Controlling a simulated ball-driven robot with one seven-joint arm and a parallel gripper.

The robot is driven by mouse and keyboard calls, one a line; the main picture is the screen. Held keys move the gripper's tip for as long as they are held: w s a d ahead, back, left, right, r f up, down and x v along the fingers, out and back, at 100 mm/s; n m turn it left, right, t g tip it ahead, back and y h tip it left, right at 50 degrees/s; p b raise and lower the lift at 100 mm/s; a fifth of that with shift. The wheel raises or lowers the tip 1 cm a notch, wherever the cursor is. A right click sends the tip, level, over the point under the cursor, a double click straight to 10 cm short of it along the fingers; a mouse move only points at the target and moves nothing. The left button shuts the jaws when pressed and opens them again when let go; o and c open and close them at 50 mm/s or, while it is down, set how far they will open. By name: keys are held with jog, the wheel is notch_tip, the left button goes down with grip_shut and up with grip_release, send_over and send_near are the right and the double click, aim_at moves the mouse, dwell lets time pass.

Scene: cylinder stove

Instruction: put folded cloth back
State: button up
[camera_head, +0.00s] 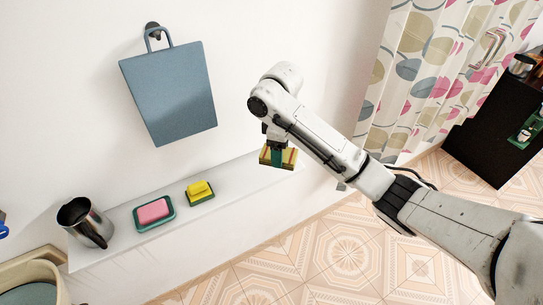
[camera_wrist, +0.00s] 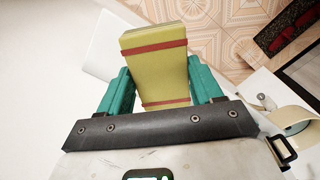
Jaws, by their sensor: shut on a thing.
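The folded cloth (camera_head: 290,157) is a small yellow block with red stripes, at the right end of the white shelf (camera_head: 235,196) in the head view. My gripper (camera_head: 277,156) comes down on it from above, with its green fingers on either side. In the wrist view the cloth (camera_wrist: 155,75) stands between the two green fingers of my gripper (camera_wrist: 160,88), with red bands across its yellow face. My gripper is shut on it. I cannot tell whether the cloth touches the shelf or hangs just above it.
A patterned curtain (camera_head: 425,75) is at the right.

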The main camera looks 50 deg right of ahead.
jog(key=shift+w+d+f, duration=0.3)
jog(key=shift+w+f, duration=0.05)
jog(key=shift+w, duration=0.3)
jog(key=shift+w+d+f, duration=0.25)
jog(key=shift+w+f, duration=0.1)
jog(key=shift+w, duration=0.25)
jog(key=w+f+b, duration=0.1)
jog(key=b, duration=0.1)
jog(key=w+d+f+b, duration=0.1)
jog(key=f+b, duration=0.1)
jog(key=b, duration=0.1)
jog(key=w+d+f+b, duration=0.1)
jog(key=f+b, duration=0.1)
jog(key=shift+w+d, duration=0.15)
jog(key=shift+w, duration=0.15)
jog(key=shift+w+d+f, duration=0.2)
jog(key=shift+w+f, duration=0.1)
jog(key=shift+f, duration=0.15)
jog(key=shift+w+f, duration=0.1)
jog(key=shift+f, duration=0.25)
jog(key=shift+f+p, duration=0.4)
jog(key=shift+f, duration=0.9)
